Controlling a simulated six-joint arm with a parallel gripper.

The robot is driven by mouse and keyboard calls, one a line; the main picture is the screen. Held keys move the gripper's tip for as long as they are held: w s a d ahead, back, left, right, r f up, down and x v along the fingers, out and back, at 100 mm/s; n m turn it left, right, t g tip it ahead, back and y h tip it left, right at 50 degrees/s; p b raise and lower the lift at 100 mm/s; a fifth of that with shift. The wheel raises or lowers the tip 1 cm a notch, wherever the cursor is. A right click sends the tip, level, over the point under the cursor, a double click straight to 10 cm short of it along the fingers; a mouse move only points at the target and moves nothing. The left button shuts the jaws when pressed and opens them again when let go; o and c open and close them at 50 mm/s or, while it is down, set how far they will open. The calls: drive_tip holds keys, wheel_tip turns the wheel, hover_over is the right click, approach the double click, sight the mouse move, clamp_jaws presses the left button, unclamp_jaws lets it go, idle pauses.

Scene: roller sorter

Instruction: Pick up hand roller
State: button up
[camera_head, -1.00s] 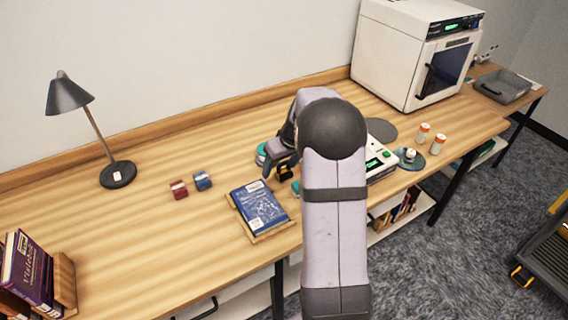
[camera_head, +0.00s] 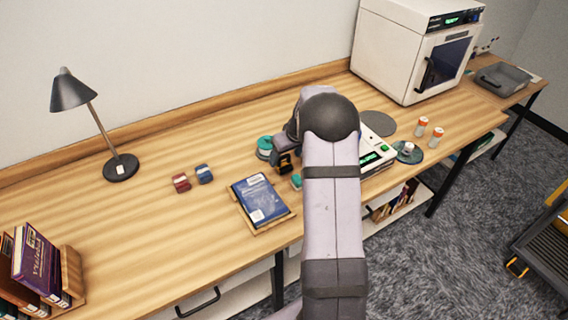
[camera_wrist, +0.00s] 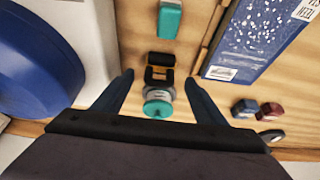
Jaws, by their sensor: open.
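My gripper (camera_wrist: 159,80) is open in the wrist view, pointing down over the bench with its two dark fingers spread. Between them in the picture show a round grey piece with a teal top (camera_wrist: 158,107) and a black piece with an orange part (camera_wrist: 160,70). I cannot tell which is the hand roller, or whether they are joined. Neither is visibly gripped. In the head view the teal round piece (camera_head: 264,143) shows left of my wrist, with the black and orange piece (camera_head: 285,162) close by. My arm hides part of this area.
A teal block (camera_wrist: 170,18) lies nearby. A blue book (camera_head: 259,200) lies on a wooden stand. Red (camera_head: 181,182) and blue (camera_head: 203,174) small blocks sit left. A white device (camera_head: 376,153) stands close right of my arm. Bench is clear around the lamp (camera_head: 120,167).

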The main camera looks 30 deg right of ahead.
sight(285, 157)
drive_tip(key=shift+p+x, duration=1)
drive_tip(key=shift+x, duration=1.2)
drive_tip(key=shift+r, duration=0.1)
drive_tip(key=c, duration=1.2)
wheel_tip(285, 157, up, 10)
drive_tip(key=b, duration=0.3)
